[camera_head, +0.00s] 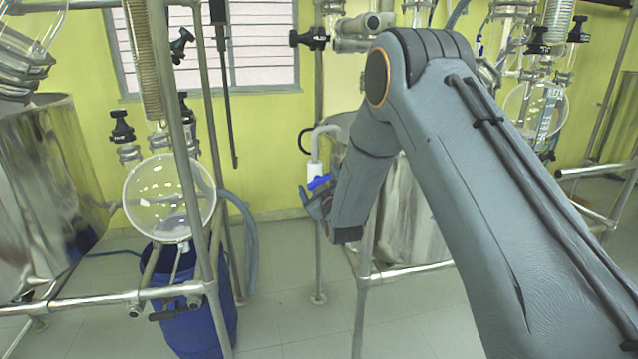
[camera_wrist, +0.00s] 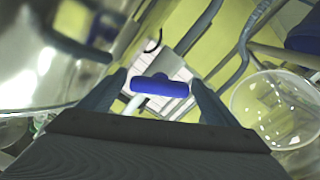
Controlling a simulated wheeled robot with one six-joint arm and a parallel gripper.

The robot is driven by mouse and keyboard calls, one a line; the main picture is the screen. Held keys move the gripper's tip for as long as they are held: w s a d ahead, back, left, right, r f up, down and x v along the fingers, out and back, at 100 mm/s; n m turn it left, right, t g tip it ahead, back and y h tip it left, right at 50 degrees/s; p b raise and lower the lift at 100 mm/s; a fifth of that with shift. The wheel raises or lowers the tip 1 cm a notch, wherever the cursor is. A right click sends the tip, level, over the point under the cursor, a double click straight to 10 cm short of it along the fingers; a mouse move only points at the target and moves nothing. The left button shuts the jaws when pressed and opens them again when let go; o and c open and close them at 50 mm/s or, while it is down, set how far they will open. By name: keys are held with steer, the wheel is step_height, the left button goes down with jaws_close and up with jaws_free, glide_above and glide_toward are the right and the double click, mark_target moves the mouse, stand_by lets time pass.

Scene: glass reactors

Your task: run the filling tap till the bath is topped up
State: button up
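The filling tap is a white pipe (camera_head: 315,168) with a bent spout and a blue handle (camera_head: 319,182), beside the steel bath (camera_head: 411,230). My arm hides much of the bath, and its water level cannot be seen. My gripper (camera_head: 322,205) is at the tap, close to the blue handle. In the wrist view the blue handle (camera_wrist: 160,86) lies crosswise between my two fingers, with a small gap at each end. The fingers are apart and I see no grip on it. The curved steel wall (camera_wrist: 50,75) fills the left of the wrist view.
A round glass flask (camera_head: 168,198) hangs in a metal frame on the left, above a blue drum (camera_head: 200,315). A large steel vessel (camera_head: 45,185) stands far left. Upright frame poles stand near my arm. Tiled floor (camera_head: 285,310) is clear between the frames.

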steer(key=c, duration=0.9)
steer(key=shift+f+m+b, duration=0.1)
steer(key=shift+m+b, duration=0.3)
steer(key=shift+b, duration=0.05)
steer(key=shift+m+b, duration=0.75)
steer(key=shift+m, duration=0.15)
steer(key=shift+m+b, duration=1.15)
steer(key=shift+m, duration=0.55)
steer(key=o, duration=1)
steer(key=shift+o, duration=0.2)
